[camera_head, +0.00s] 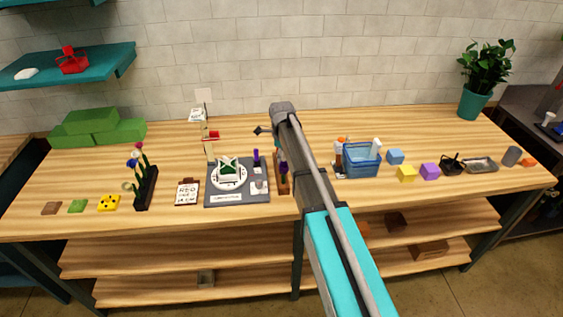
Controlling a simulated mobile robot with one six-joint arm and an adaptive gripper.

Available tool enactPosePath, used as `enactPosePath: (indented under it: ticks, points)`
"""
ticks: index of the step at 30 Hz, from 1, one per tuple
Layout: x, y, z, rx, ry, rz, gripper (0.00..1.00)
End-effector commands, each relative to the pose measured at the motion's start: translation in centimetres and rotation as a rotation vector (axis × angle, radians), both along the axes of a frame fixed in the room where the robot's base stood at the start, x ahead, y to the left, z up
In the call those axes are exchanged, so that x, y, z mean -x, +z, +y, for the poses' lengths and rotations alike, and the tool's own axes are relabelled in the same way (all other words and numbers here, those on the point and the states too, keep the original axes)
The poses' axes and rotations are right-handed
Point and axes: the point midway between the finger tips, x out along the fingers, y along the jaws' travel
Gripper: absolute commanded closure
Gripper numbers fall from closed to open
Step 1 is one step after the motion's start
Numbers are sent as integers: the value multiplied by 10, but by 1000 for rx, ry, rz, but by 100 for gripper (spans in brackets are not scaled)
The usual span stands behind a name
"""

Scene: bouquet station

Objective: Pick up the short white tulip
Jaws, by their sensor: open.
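I cannot make out a short white tulip for certain. A black rack (147,190) at the left holds several upright stems with small red and blue heads. A brown rack (283,186) right of the grey mat holds dark purple heads and is partly hidden by my arm. My gripper (259,131) shows as a small dark shape left of the arm's end, above the back of the table. It is open, with nothing seen in it, and is apart from both racks.
The grey mat (212,198) bears a white round piece with a green and white top. A clipboard (187,192) lies left of it. A blue basket (362,163), coloured blocks and a metal tray (480,165) stand at the right. Green blocks (90,124) sit back left.

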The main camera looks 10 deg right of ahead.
Motion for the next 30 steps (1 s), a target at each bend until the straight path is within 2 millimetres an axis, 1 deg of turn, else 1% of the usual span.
enactPosePath:
  ticks: [9, 10, 15, 25, 30]
  points:
    - [0, 0, 0, 0, 0, 0, 37]
    - [0, 0, 0, 0, 0, 0, 39]
    - [0, 0, 0, 0, 0, 0, 70]
    - [0, 0, 0, 0, 0, 0, 71]
    - [0, 4, 0, 0, 0, 0, 71]
